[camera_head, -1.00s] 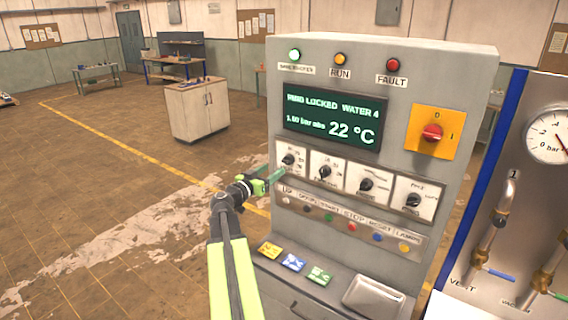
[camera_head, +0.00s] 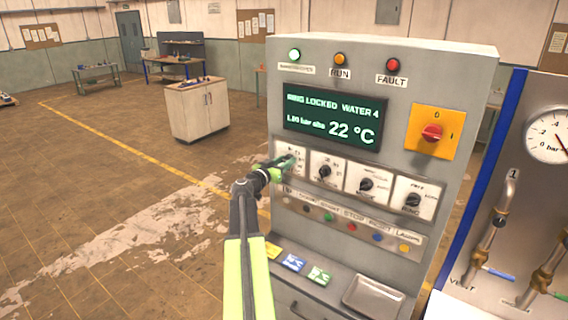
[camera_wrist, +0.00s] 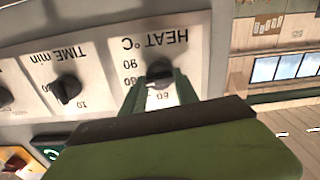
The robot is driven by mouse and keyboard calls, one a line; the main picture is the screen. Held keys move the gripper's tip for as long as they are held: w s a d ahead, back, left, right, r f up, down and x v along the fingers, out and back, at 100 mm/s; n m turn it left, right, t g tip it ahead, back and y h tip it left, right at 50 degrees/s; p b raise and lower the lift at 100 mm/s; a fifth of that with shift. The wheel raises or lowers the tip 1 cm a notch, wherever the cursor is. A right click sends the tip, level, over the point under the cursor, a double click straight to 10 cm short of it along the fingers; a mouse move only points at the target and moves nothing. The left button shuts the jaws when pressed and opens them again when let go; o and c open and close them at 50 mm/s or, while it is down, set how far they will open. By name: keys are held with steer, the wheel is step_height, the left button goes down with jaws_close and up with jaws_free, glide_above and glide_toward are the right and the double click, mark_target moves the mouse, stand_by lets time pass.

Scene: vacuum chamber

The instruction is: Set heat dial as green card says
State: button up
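The HEAT °C dial (camera_wrist: 160,72) is a dark knob on a white plate, upside down in the wrist view; numbers including 90 and 60 show beside it. My gripper (camera_wrist: 160,88) has its green fingers on either side of this knob, apart from each other; contact is hard to tell. In the head view my gripper (camera_head: 283,164) covers most of the leftmost dial. The green card (camera_head: 319,276) lies on the cabinet's ledge, right of a blue card (camera_head: 293,263) and a yellow card (camera_head: 272,250). Its writing is too small to read.
The TIME min dial (camera_wrist: 67,88) sits beside the heat dial. Two more dials (camera_head: 366,185) (camera_head: 411,200), a row of buttons (camera_head: 351,227), a screen (camera_head: 335,117) reading 22 °C and a red switch (camera_head: 432,132) are on the cabinet. A metal tray (camera_head: 373,299) is on the ledge.

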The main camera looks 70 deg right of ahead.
jaws_close()
steer(key=shift+n, duration=0.4)
steer(key=o, duration=0.7)
jaws_free()
steer(key=shift+c, duration=0.2)
steer(key=shift+a, duration=0.1)
steer(key=v, duration=1.7)
